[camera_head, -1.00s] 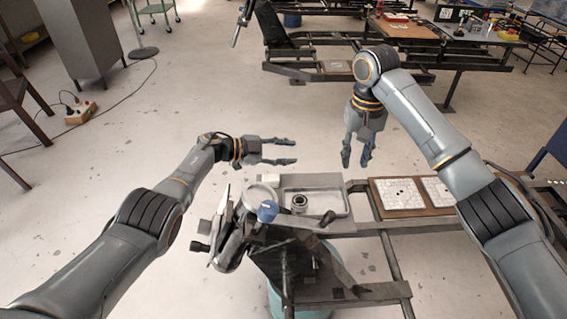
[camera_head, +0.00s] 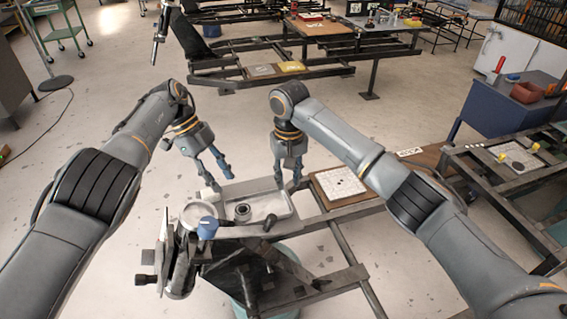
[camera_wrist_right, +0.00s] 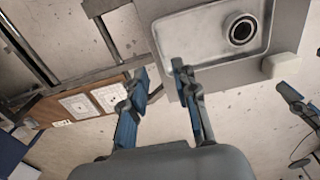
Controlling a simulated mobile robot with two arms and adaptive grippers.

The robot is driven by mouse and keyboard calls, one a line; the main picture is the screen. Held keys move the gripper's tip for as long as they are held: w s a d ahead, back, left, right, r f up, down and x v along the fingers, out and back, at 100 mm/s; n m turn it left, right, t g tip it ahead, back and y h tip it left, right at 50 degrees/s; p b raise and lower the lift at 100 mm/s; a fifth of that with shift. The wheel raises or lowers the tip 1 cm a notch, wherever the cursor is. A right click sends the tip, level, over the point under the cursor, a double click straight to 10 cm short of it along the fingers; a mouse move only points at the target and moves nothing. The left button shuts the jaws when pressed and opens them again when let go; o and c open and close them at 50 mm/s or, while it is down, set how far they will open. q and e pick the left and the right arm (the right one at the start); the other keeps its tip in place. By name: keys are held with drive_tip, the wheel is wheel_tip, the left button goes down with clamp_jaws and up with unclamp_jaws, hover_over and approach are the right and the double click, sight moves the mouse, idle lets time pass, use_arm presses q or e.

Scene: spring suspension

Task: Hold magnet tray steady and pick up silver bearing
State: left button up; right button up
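The magnet tray (camera_head: 272,208) is a shallow silver rectangular tray on the workbench frame; it also shows in the right wrist view (camera_wrist_right: 184,45). The silver bearing (camera_head: 242,208), a ring with a dark centre, sits inside the tray toward its left end. It shows at the upper right of the wrist view (camera_wrist_right: 241,30). My left gripper (camera_head: 221,182) is open and empty, pointing down near the tray's back left corner. My right gripper (camera_head: 287,186) is open and empty by the tray's back right part; its fingertips (camera_wrist_right: 159,69) appear apart in the wrist view. Contact with the tray rim is unclear.
A round dish (camera_head: 197,213) and a blue knob (camera_head: 207,228) stand left of the tray. A brown board with white cards (camera_head: 341,183) is to the right. Dark metal bars extend in front.

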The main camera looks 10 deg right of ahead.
sight(288, 199)
wheel_tip(288, 199, down, 7)
drive_tip(key=shift+r, duration=0.1)
idle(0.3)
clamp_jaws()
